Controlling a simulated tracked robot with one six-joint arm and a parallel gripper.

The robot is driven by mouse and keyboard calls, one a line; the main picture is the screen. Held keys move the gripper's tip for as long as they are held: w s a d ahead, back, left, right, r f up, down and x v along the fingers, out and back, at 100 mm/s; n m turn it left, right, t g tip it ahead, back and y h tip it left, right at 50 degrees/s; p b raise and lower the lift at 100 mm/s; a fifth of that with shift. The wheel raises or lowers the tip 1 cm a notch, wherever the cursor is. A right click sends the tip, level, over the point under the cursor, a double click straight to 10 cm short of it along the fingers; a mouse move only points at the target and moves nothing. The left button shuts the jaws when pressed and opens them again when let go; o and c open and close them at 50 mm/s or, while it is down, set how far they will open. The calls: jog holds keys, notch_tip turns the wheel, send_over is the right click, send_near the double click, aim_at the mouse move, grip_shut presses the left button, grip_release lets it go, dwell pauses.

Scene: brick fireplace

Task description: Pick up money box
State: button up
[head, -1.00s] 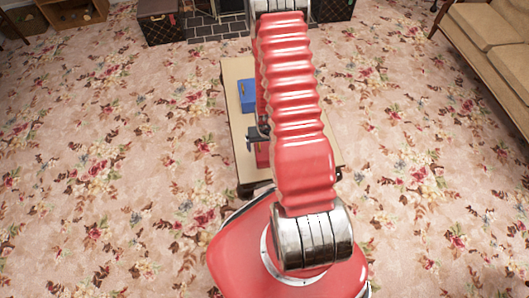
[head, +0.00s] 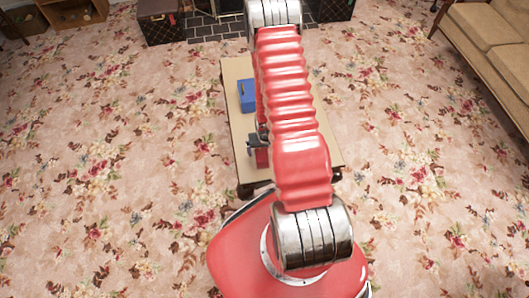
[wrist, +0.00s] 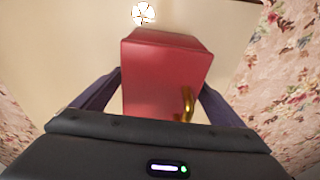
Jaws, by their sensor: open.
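A red box (wrist: 165,75) with a curved gold handle fills the middle of the wrist view. It stands on the tan table. In the head view only a bit of the red box (head: 261,157) shows, beside my arm. A blue box (head: 247,95) stands farther back on the table. I cannot tell from looks alone which is the money box. My gripper (wrist: 160,82) is open, its dark fingers on the left and right sides of the red box. I cannot tell whether they touch it. In the head view my arm hides most of the gripper.
The long tan table (head: 237,72) stands in front of me on flowered carpet. A small white item (wrist: 143,13) is on it beyond the red box. A sofa (head: 490,40) is at the right. A dark case (head: 160,22) stands at the back. Carpet left of the table is clear.

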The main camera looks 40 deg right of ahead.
jog(key=shift+c, duration=0.7)
jog(key=c, duration=1.2)
